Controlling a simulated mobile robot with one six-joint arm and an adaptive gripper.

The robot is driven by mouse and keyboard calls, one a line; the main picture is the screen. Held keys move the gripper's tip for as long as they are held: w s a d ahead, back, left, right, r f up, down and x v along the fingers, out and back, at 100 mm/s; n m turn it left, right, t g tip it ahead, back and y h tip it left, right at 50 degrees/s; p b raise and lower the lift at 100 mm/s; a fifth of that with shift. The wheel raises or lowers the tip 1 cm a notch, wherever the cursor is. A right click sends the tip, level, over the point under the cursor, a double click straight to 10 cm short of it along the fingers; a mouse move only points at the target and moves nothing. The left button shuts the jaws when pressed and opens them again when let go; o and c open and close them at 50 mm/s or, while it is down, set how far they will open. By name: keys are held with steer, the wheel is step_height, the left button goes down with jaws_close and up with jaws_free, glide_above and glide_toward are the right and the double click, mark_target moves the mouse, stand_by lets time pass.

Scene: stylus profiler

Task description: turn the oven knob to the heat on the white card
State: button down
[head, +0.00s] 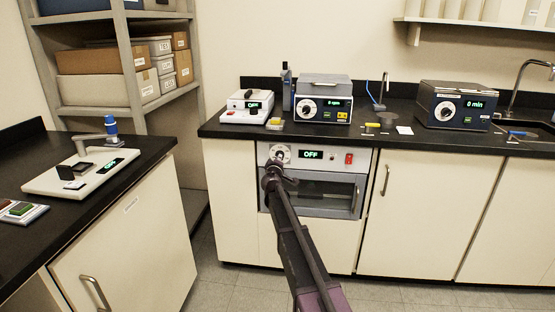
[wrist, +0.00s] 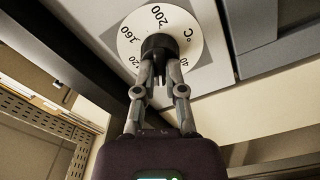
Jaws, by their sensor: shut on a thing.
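The oven (head: 358,161) is built in under the black counter, its display reading OFF. Its round white dial (head: 281,150) is at the left of the panel. In the wrist view the dial (wrist: 190,22) shows 160, 200 and °C, with other numbers partly covered. My gripper (wrist: 159,70) is shut on the dark oven knob (wrist: 157,44) at the dial's centre; the fingers hide part of it. In the head view my gripper (head: 273,172) is in front of the dial. A small white card (head: 405,130) lies on the counter; its writing is too small to read.
A red switch (head: 349,158) is at the right of the oven panel. Above stand a hotplate (head: 246,116) reading OFF, a device with a round dial (head: 325,102) and a box reading 0 min (head: 458,105). A side bench (head: 45,215) stands at the left. Floor shows in front of the cabinets.

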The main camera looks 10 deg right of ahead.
steer(key=shift+w+m, duration=0.1)
steer(key=shift+m, duration=0.4)
steer(key=m, duration=0.5)
steer(key=c, duration=0.7)
jaws_free()
steer(key=shift+v, duration=4.1)
steer(key=v, duration=1.2)
steer(key=shift+r, duration=0.1)
